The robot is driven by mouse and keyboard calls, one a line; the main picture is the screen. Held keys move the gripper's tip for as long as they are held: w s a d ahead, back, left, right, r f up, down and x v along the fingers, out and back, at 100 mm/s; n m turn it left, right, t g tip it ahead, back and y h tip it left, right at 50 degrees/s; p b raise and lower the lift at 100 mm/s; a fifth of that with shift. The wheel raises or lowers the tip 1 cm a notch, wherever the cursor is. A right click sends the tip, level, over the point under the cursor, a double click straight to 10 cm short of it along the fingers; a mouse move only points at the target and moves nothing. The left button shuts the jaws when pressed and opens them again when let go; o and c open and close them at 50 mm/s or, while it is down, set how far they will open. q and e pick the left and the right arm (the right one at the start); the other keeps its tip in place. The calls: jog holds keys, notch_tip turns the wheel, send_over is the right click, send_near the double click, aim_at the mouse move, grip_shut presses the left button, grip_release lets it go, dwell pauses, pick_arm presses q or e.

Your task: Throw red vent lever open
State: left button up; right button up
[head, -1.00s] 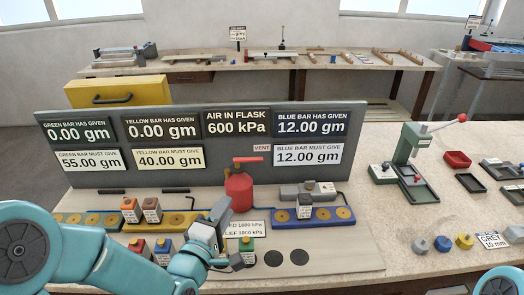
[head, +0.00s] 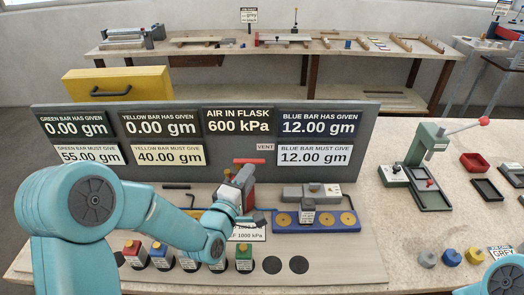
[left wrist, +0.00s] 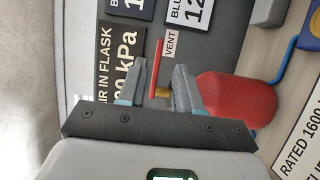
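The red flask (head: 248,199) stands in front of the grey display board, partly hidden behind my left gripper (head: 242,180). Its red vent lever (head: 250,161) lies across the top, just below the VENT label. In the left wrist view the lever (left wrist: 158,58) is a thin red bar on a brass stem (left wrist: 162,92), and the flask (left wrist: 235,98) is to its right. My left gripper (left wrist: 158,72) is open, with one finger on each side of the lever and visible gaps between. My right gripper is out of view; only part of my right arm shows at lower right.
The display board (head: 215,178) reads 600 kPa for air in flask. A blue bar (head: 312,220) with gold discs lies right of the flask. A green press (head: 420,165) stands on the right.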

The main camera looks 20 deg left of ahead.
aim_at(256, 163)
pick_arm(q)
jog(key=w+p, duration=0.1)
jog(key=w, duration=0.4)
jog(key=w+d+p, duration=0.1)
jog(key=w, duration=0.2)
jog(key=shift+w+p, duration=0.25)
jog(key=shift+p, duration=0.05)
jog(key=shift+s+r, duration=0.15)
jog(key=shift+w, duration=0.2)
grip_shut()
